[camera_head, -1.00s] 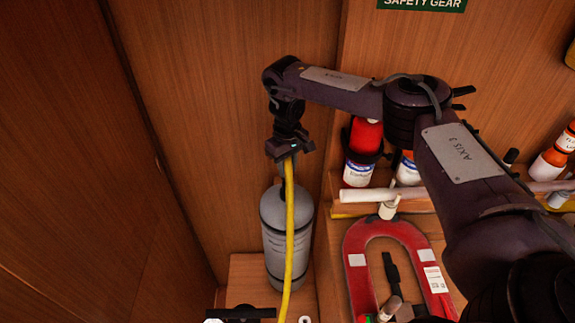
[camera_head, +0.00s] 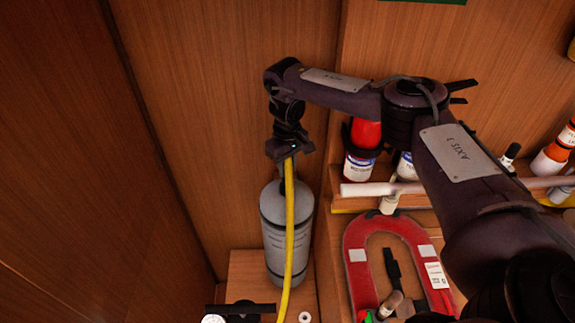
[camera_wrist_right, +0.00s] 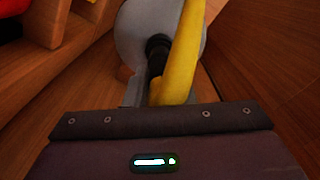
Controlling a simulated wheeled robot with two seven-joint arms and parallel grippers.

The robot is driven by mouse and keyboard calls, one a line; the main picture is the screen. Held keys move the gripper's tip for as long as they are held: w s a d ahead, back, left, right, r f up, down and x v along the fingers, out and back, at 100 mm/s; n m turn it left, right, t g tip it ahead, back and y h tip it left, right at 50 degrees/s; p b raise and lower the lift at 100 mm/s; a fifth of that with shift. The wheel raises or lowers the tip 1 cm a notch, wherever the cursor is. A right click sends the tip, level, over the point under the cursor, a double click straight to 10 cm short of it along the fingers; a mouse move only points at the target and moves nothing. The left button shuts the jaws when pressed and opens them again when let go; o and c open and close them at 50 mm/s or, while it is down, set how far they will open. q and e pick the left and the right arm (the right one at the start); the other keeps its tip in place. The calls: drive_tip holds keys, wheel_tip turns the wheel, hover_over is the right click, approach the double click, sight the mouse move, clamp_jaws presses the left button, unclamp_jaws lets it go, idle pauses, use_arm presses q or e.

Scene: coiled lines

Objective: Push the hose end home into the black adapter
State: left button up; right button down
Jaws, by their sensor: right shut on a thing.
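My right gripper (camera_head: 290,153) is shut on the yellow hose (camera_head: 290,225) and hangs above a grey cylinder (camera_head: 274,238). The hose drops from the jaws in front of the cylinder and leaves at the bottom of the picture. The wrist view shows the hose (camera_wrist_right: 183,55) rising past a dark fitting (camera_wrist_right: 157,48) at the cylinder's top, which seems to be the black adapter. The hose end is hidden by the gripper, so I cannot tell whether it touches the adapter. My left gripper is not in view.
Wooden walls stand close to the left and behind. To the right, a shelf holds red bottles (camera_head: 364,146) and a pale rod (camera_head: 365,189). A red horseshoe-shaped piece (camera_head: 357,275) lies below it. A black bar (camera_head: 248,308) and a white ring (camera_head: 305,317) lie near the bottom edge.

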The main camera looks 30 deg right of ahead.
drive_tip(key=shift+f, duration=0.1)
drive_tip(key=c, duration=0.8)
unclamp_jaws()
drive_tip(key=shift+r+p, duration=0.75)
drive_tip(key=shift+r, duration=1.8)
drive_tip(key=shift+r+b, duration=0.35)
drive_tip(key=shift+r, duration=3.55)
